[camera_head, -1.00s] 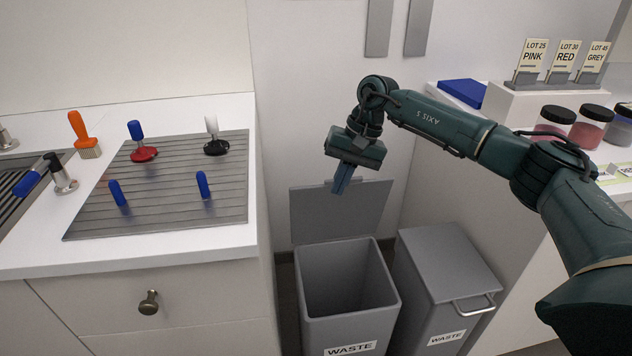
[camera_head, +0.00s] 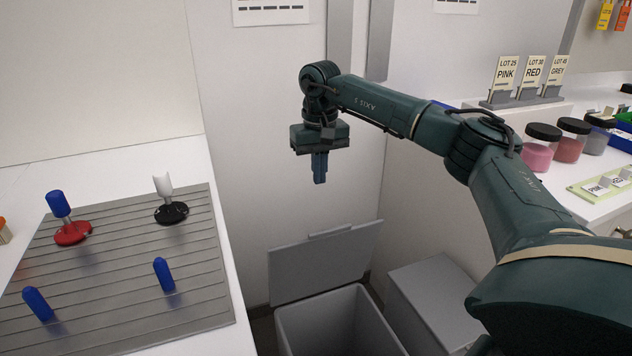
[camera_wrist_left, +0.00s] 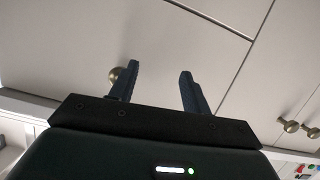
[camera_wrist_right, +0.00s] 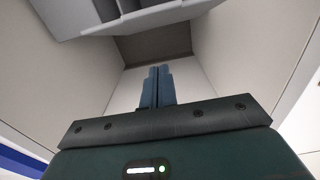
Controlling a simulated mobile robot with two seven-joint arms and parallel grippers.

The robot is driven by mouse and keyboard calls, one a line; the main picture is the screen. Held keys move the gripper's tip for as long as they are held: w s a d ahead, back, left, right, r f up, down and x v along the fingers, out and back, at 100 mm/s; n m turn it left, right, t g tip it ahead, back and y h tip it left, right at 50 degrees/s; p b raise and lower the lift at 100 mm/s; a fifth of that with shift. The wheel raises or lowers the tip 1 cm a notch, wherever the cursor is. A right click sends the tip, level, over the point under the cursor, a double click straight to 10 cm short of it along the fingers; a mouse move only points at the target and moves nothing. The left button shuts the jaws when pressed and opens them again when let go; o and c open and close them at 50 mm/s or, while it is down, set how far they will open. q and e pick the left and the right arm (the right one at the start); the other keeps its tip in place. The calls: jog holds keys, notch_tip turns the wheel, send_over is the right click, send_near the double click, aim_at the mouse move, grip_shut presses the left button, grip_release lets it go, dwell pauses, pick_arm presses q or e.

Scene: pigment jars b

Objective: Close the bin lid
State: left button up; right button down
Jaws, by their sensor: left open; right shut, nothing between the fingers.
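The grey waste bin (camera_head: 292,328) stands on the floor between the counters, its top open. Its flat grey lid (camera_head: 325,264) is raised and stands up at the back of the opening, near the wall. My right gripper (camera_head: 320,181) is shut and empty, pointing down above the lid and apart from it. In the right wrist view its fingers (camera_wrist_right: 157,72) are together, with grey panels at the top edge. My left gripper (camera_wrist_left: 158,75) is open and empty in the left wrist view, in front of pale cabinet fronts. It is out of the head view.
A second grey bin (camera_head: 430,298), with its top closed, stands to the right. Jars (camera_head: 538,155) and lot signs (camera_head: 533,72) stand on the right counter. Metal strips (camera_head: 380,40) hang on the wall.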

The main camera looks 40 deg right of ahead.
pick_arm(q)
jog(key=shift+s+a+r+t+b, duration=0.1)
jog(key=shift+s+a+t+b, duration=0.1)
jog(key=shift+t+b, duration=0.15)
pick_arm(e)
jog(key=shift+s+a+f, duration=0.2)
jog(key=shift+s+f, duration=0.45)
jog(key=shift+f, duration=0.9)
jog(key=shift+s+a+f, duration=0.2)
jog(key=shift+s+f, duration=0.45)
jog(key=shift+f, duration=0.9)
jog(key=shift+s+a+f, duration=0.2)
jog(key=shift+s+f, duration=0.45)
jog(key=shift+f, duration=0.9)
jog(key=shift+f, duration=0.1)
